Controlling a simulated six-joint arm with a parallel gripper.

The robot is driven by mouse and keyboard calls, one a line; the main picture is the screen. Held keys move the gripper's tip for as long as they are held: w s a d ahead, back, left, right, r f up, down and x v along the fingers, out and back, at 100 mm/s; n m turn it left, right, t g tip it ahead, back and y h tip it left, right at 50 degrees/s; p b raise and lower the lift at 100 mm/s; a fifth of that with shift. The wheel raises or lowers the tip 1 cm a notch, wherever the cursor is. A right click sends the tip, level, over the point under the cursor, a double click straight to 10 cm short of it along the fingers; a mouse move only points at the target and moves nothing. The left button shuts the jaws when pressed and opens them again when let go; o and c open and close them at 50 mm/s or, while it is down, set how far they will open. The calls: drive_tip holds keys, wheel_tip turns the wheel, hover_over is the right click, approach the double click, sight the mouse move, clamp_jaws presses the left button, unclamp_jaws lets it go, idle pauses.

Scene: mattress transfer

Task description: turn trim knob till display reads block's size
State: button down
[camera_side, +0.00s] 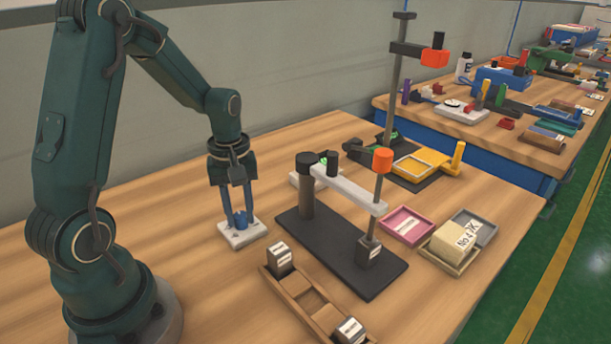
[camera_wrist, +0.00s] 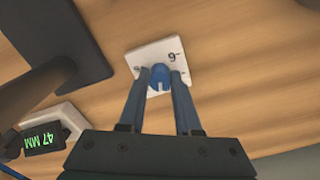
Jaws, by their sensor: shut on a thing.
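The blue trim knob (camera_wrist: 159,74) stands on a small white plate (camera_side: 243,234) on the bench; the plate carries marks, one looking like a 9. My gripper (camera_side: 238,217) points down over the plate, its two blue fingers shut on the knob from both sides. In the wrist view the display (camera_wrist: 45,140) reads 47 MM in green, upside down. In the side view its text is too small to read. A grey block (camera_side: 368,252) with a white label stands on the dark gauge base (camera_side: 392,281) under the orange-topped spindle (camera_side: 382,190). Its label is not legible.
A wooden tray (camera_side: 300,298) in front holds two more labelled metal blocks. The gauge post (camera_side: 306,190) stands close right of my gripper. Bench left of the plate is clear.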

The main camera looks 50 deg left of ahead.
sight(240, 215)
drive_tip(key=m, duration=1.3)
idle(0.5)
drive_tip(key=c, duration=0.6)
unclamp_jaws()
drive_tip(key=shift+r, duration=0.1)
drive_tip(key=shift+r, duration=2.5)
